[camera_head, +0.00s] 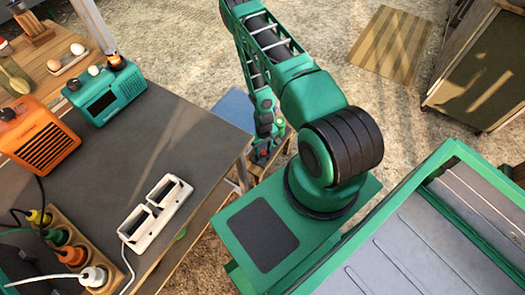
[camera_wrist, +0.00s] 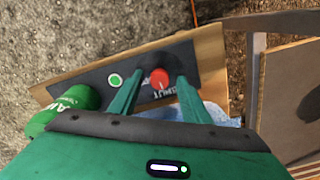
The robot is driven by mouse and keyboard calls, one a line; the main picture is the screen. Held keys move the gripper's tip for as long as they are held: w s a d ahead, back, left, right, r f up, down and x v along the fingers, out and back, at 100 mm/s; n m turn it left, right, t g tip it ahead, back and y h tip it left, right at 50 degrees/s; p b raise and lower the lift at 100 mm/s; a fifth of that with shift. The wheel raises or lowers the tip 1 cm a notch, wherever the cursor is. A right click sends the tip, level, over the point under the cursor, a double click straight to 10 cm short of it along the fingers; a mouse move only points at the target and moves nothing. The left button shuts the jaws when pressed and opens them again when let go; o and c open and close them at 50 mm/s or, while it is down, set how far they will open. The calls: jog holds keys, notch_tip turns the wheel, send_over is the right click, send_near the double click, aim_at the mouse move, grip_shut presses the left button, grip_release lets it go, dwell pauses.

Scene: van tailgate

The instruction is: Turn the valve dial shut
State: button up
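In the wrist view, a round red valve dial (camera_wrist: 159,78) with a thin pale pointer line sits on a dark panel (camera_wrist: 88,78) fixed to a wooden board. White lettering by the dial is partly hidden; part of it reads like "SHUT". A round green spot with a pale rim (camera_wrist: 114,80) is left of the dial. My gripper (camera_wrist: 158,74) is open, its two green fingers apart on either side of the dial. I see a gap on both sides; the height above the dial is hard to tell. In the head view my gripper (camera_head: 265,140) reaches low beside the workbench.
A green cylinder (camera_wrist: 70,104) with white letters lies close left of my fingers. A brown board (camera_wrist: 292,100) stands at right. In the head view, the dark workbench (camera_head: 165,110) holds an orange radio (camera_head: 38,142), a teal device (camera_head: 105,92), and a white double-framed object (camera_head: 157,212).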

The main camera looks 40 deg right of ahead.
aim_at(263, 152)
notch_tip(263, 152, up, 11)
dwell(0.7)
jog(key=shift+f, duration=0.1)
